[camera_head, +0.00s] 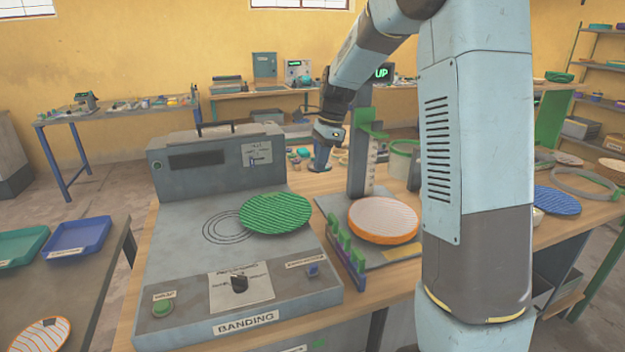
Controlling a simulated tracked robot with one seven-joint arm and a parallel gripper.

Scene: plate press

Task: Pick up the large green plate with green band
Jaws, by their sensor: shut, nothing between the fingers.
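A large green plate (275,212) with wavy stripes and a green rim lies flat on top of the grey banding machine (190,290), partly over the ring markings there. My gripper (320,160) is behind the machine and the plate, pointing down over the rear of the workbench. It is small in the view and its fingertips are hard to make out. It is shut with nothing held, well apart from the plate.
An orange-rimmed plate (383,219) sits on the press beside the machine, with a tall grey post (360,165) behind it. A blue plate (557,200) lies at the right. Blue (77,238) and green (22,246) trays sit on the left table.

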